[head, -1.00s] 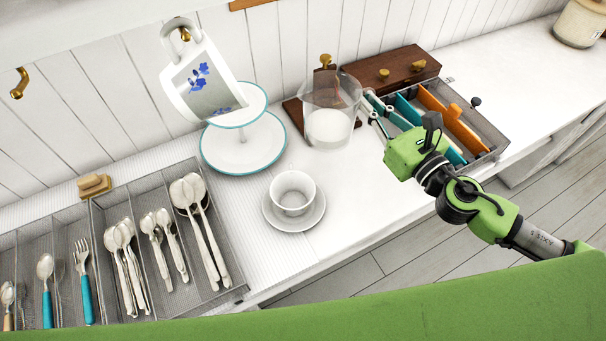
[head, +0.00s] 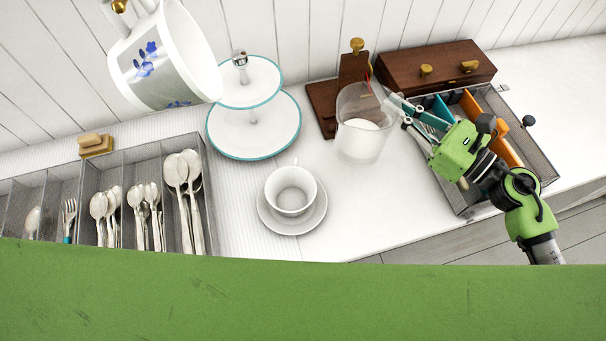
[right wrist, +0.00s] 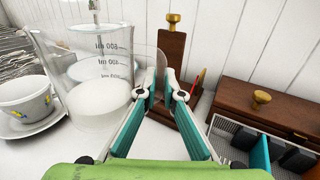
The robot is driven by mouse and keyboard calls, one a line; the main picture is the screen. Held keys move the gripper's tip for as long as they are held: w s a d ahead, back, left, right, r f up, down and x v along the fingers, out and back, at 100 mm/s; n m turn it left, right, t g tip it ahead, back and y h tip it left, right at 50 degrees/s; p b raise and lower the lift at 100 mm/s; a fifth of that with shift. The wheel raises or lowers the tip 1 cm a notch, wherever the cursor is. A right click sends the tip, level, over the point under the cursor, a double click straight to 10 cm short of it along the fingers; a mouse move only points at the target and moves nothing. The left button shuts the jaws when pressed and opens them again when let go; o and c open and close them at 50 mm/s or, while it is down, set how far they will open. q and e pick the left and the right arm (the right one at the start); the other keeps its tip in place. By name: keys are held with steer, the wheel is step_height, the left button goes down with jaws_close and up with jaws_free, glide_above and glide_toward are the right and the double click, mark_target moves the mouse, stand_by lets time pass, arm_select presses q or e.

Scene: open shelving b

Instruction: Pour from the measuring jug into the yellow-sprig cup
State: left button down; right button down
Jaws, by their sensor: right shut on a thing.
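The measuring jug (head: 360,140) is clear, with white contents in its lower part, and stands close to upright. Its dark scale marks show in the right wrist view (right wrist: 98,75). My right gripper (head: 406,112) is shut on the jug's right side; its fingers (right wrist: 158,88) show beside the jug wall. Whether the jug touches the counter is unclear. The yellow-sprig cup (head: 291,192) is white and upright on a saucer (head: 293,226), left of and nearer than the jug. Its yellow sprig shows in the right wrist view (right wrist: 42,104). My left gripper is out of view.
A two-tier stand (head: 254,141) is behind the cup. A blue-flowered mug (head: 150,65) hangs at upper left above a cutlery tray (head: 206,170). A wooden holder (head: 325,105), a brown box (head: 440,68) and a wire organizer (head: 540,165) stand behind and right of the jug.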

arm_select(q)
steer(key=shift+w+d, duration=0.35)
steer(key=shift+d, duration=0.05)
arm_select(e)
steer(key=shift+s+r, duration=0.1)
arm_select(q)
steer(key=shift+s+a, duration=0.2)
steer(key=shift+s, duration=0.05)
arm_select(e)
steer(key=shift+a+n, duration=0.1)
steer(key=shift+n, duration=0.2)
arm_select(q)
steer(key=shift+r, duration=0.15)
arm_select(e)
steer(key=shift+r, duration=0.1)
